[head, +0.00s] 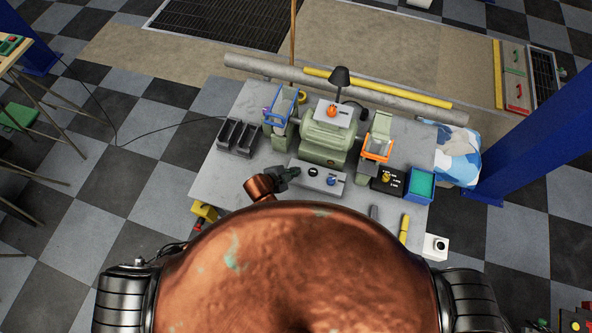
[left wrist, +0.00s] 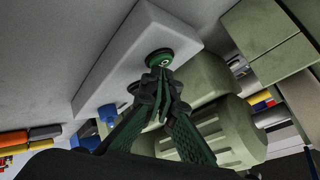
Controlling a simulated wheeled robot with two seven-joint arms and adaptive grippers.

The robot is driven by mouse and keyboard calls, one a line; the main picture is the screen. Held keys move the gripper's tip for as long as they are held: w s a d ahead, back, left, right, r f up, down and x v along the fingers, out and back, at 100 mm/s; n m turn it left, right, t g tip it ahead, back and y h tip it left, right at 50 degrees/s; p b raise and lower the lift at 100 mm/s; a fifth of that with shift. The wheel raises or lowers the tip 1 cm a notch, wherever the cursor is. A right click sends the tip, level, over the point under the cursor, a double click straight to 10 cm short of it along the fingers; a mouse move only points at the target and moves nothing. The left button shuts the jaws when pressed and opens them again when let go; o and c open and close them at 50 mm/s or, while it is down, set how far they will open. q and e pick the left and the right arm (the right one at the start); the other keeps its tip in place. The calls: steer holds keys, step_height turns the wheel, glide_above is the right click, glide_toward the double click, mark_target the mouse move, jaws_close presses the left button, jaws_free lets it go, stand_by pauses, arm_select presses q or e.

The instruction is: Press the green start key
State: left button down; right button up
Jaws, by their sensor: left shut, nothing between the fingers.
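My left gripper (head: 295,171) is shut and empty at the left end of the box. In the left wrist view its closed fingertips (left wrist: 161,76) overlap the lower edge of the key; I cannot tell whether they touch it. In the head view the key is not seen, apparently hidden by the gripper. My right gripper is not in view.
A dark knob (head: 313,171) and a blue knob (head: 332,181) share the box. Behind it stands a green grinder (head: 328,140) with a lamp (head: 340,78). Black bins (head: 238,138) are at left. An orange-framed guard (head: 377,148) and a teal-filled blue tray (head: 420,184) are at right.

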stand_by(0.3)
arm_select(q)
steer(key=shift+f, duration=0.5)
steer(key=shift+a, duration=0.1)
steer(key=shift+r+p, duration=0.3)
steer(key=shift+p, duration=0.15)
steer(key=shift+r, duration=0.1)
